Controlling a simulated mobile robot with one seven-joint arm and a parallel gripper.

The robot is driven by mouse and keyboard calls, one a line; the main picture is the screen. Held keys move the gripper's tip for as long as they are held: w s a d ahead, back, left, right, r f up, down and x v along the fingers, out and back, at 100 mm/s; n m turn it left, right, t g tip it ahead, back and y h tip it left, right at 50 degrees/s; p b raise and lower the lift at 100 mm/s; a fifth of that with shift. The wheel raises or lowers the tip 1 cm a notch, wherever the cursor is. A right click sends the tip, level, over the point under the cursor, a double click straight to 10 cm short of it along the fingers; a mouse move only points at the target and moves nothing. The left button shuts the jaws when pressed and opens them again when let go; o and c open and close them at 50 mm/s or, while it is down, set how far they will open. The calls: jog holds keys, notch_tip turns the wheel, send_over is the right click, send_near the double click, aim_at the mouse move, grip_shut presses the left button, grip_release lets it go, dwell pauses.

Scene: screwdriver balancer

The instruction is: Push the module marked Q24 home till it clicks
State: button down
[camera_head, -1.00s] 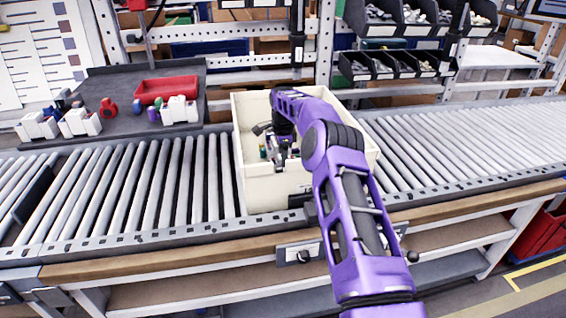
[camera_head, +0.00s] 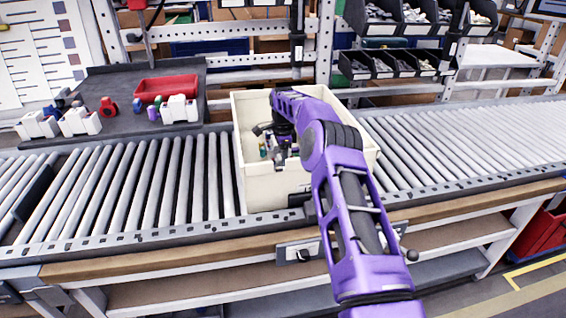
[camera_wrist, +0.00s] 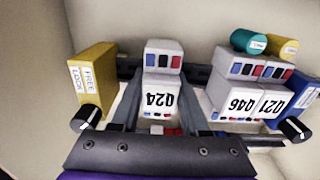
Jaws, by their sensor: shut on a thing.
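Modules Q46 (camera_wrist: 233,100) and Q21 (camera_wrist: 272,102) stand to the right. A yellow block labelled FREE LOCK (camera_wrist: 92,80) stands close on the left. Black knobs (camera_wrist: 85,117) are near both sides. The bin walls enclose everything; rollers (camera_head: 180,180) outside are clear.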

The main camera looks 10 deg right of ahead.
jog(key=shift+c, duration=1.6)
grip_release()
jog(key=shift+s+f, duration=0.15)
jog(key=shift+f, duration=0.1)
jog(key=shift+r, duration=0.1)
notch_tip(320, 180, up, 18)
jog(key=p, duration=0.4)
jog(key=shift+p, duration=0.4)
